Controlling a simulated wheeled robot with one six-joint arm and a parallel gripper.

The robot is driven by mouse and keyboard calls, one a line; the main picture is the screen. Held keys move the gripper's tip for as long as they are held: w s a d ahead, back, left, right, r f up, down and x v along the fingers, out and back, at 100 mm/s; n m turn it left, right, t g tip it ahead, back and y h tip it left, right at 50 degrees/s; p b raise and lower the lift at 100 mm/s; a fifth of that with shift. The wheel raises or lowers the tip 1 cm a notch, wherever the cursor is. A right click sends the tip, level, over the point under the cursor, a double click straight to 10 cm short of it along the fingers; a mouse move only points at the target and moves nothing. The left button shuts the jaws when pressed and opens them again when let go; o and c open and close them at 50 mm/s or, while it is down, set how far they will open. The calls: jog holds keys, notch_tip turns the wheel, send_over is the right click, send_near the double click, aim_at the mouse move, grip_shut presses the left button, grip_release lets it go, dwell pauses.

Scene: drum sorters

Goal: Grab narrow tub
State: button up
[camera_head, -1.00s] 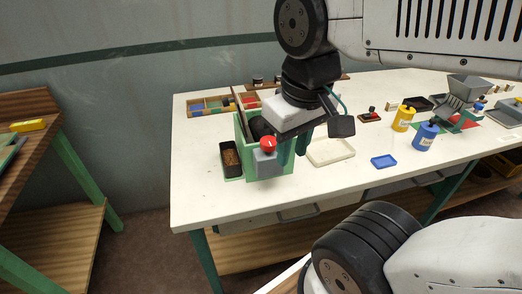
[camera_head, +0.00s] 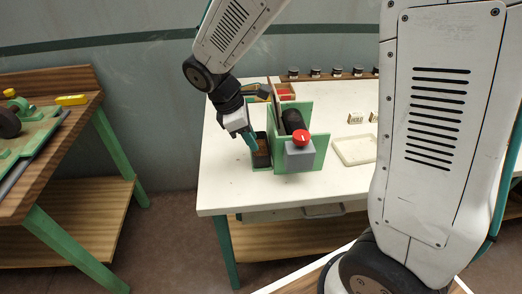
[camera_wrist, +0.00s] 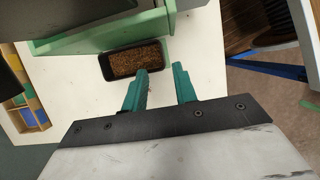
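The narrow tub (camera_head: 261,158) is a small dark tray with brown grainy contents. It stands on the white table against the left side of the green drum sorter (camera_head: 318,152). In the wrist view the tub (camera_wrist: 104,66) lies beyond my fingertips, beside the green wall. My gripper (camera_head: 252,142) has teal fingers and hangs just above and left of the tub in the head view. In the wrist view my gripper (camera_wrist: 160,75) is open and empty, with the left fingertip overlapping the tub's near edge. I cannot tell whether it touches.
The sorter carries a grey box with a red knob (camera_head: 301,138) and a dark drum (camera_head: 293,121). A cream tray (camera_head: 342,150) lies to its right. The table's left and front edges are close to the tub. A separate wooden bench (camera_head: 75,120) stands at the left.

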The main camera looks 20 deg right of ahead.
aim_at(262, 157)
jog(key=x, duration=0.8)
jog(key=shift+s, duration=0.2)
grip_shut()
